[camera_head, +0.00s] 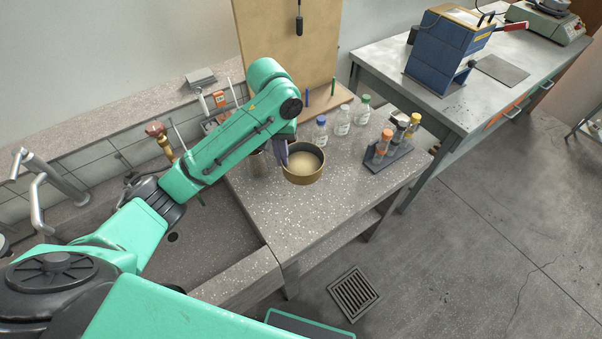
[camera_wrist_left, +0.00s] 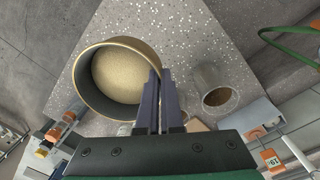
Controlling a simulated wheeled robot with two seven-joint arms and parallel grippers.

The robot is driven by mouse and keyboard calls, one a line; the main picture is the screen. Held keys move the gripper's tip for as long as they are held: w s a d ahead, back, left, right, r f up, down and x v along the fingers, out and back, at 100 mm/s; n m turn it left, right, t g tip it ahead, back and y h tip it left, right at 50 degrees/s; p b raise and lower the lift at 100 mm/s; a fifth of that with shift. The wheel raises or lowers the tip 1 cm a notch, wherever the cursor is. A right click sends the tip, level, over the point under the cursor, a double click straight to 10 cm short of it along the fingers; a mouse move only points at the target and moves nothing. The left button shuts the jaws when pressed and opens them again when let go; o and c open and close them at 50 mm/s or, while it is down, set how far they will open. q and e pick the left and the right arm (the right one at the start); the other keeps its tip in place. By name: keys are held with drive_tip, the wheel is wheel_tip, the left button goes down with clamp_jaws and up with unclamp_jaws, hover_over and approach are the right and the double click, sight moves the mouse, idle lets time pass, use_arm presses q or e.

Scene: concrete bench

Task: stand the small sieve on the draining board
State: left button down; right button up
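The small sieve (camera_head: 303,172), a round brass-coloured pan with a pale sandy mesh, is upright at the bench's left part. I cannot tell whether it touches the top. My left gripper (camera_head: 281,153) points down at its left side. In the left wrist view, the gripper's fingers (camera_wrist_left: 160,80) are close together with the rim of the sieve (camera_wrist_left: 88,96) between their tips. A tan upright board (camera_head: 285,45) with a ledge and a few coloured pegs stands at the back of the bench; I take it for the draining board. My right gripper is out of view.
A clear beaker (camera_wrist_left: 216,88) with brown contents stands close beside the gripper. Several capped bottles (camera_head: 342,121) stand behind the sieve, and a rack of vials (camera_head: 388,155) is to its right. The sink (camera_head: 205,245) is at left. The front of the bench is clear.

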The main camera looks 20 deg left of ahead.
use_arm(q)
wheel_tip(320, 180, down, 14)
drive_tip(key=shift+s+f+p, duration=0.1)
drive_tip(key=shift+s+p, duration=0.05)
drive_tip(key=shift+p, duration=0.45)
drive_tip(key=shift+d+f, duration=0.1)
drive_tip(key=shift+f, duration=0.25)
drive_tip(key=c, duration=1.1)
unclamp_jaws()
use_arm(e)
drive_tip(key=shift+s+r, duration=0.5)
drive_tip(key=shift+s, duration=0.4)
